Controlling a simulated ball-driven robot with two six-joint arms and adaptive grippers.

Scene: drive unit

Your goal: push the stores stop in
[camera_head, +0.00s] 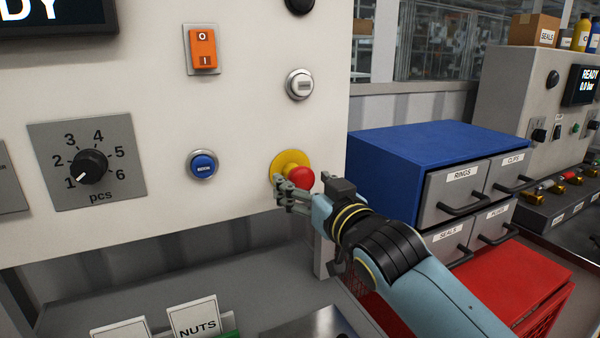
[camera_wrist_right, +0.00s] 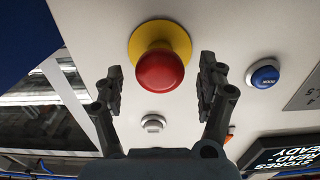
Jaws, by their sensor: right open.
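The stores stop is a red mushroom button (camera_head: 300,177) on a round yellow plate (camera_head: 283,163), low at the right edge of the white panel. It also shows in the right wrist view as a red button (camera_wrist_right: 160,71) with its yellow plate (camera_wrist_right: 143,34) behind it. My right gripper (camera_head: 285,190) is in front of the panel, just at the button's lower left in the head view. In the wrist view its fingers are open, one on each side of the button, with gaps between. Nothing is held. My left gripper is not in view.
The panel also carries a blue button (camera_head: 203,165), a white button (camera_head: 299,84), an orange rocker switch (camera_head: 203,49) and a pcs dial (camera_head: 88,165). A blue drawer cabinet (camera_head: 440,150) and a red crate (camera_head: 500,275) stand to the right, close to my right arm.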

